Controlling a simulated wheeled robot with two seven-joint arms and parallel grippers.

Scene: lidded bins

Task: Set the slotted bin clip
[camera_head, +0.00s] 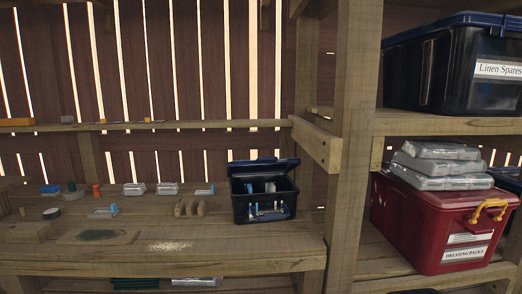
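A small dark bin (264,210) with a blue lid (262,167) stands on the wooden bench left of the post. Its lid is raised, and pale and blue items show inside and at its front. A red lidded bin (425,228) labelled "DRESSING PACKS" stands on the right shelf, with a yellow latch or handle (488,212) at its front right. I cannot tell for sure which part is the slotted bin clip. Neither of my grippers is in view.
Grey wrapped packs (438,168) lie on the red bin's lid. A black "Linen Spares" bin (455,70) stands on the shelf above. A wooden post (352,130) divides the shelves.

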